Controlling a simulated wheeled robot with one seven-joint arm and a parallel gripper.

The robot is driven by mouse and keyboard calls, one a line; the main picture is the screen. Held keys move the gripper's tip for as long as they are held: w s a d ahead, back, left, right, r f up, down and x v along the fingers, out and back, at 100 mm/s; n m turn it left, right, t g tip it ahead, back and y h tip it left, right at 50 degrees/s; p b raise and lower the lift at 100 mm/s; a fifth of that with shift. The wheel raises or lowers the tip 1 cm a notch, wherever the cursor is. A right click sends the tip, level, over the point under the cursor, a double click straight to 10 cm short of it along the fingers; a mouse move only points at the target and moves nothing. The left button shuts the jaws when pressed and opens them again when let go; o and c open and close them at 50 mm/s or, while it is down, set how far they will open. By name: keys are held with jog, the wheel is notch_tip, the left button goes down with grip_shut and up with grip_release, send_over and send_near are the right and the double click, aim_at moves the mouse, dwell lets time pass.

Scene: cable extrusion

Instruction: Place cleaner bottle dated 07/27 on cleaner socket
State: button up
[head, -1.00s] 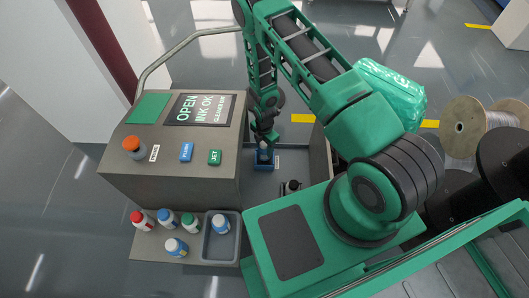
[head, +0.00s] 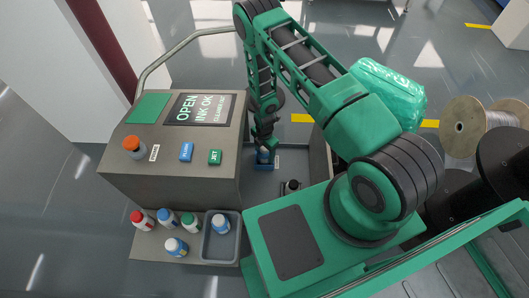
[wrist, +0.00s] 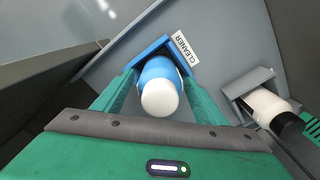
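A bottle with a blue body and a white cap (wrist: 159,98) stands in the blue socket (wrist: 152,47) labelled CLEANER. My gripper (wrist: 160,85) is over it, with one green finger on each side of the bottle. I cannot tell whether the fingers press on it or leave small gaps. In the head view my gripper (head: 266,146) covers most of this bottle. Another blue-labelled, white-capped bottle (head: 221,222) is in the grey tray (head: 207,252), and a similar one (head: 176,246) is on the shelf. No date is readable.
Right of the cleaner socket, a white bottle with a black part (wrist: 270,107) is in a grey holder (wrist: 246,82). The printer cabinet (head: 125,182) rises at the left.

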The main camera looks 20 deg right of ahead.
notch_tip(320, 180, up, 12)
jog(key=shift+r, duration=0.1)
jog(key=shift+w+d+r, duration=0.15)
jog(key=shift+r, duration=0.15)
jog(key=s+d+r+m, duration=0.2)
jog(key=d+r+m, duration=0.25)
jog(key=r, duration=0.55)
jog(key=s+d+r+m+h, duration=0.1)
jog(key=d+r+m, duration=0.35)
jog(key=r, duration=0.65)
jog(key=s+d+r+m, duration=0.2)
jog(key=d+r+m, duration=0.25)
jog(key=r, duration=0.55)
jog(key=s+d+r+m, duration=0.2)
jog(key=s+r+m, duration=0.5)
jog(key=s, duration=0.5)
jog(key=s+d+r+m+y, duration=0.1)
jog(key=s+r+m, duration=0.7)
jog(key=s, duration=0.5)
notch_tip(320, 180, up, 2)
jog(key=shift+s+d+r, duration=0.25)
jog(key=shift+s+d, duration=0.05)
jog(key=shift+d, duration=0.05)
jog(key=shift+w+m, duration=0.1)
jog(key=shift+m, duration=0.15)
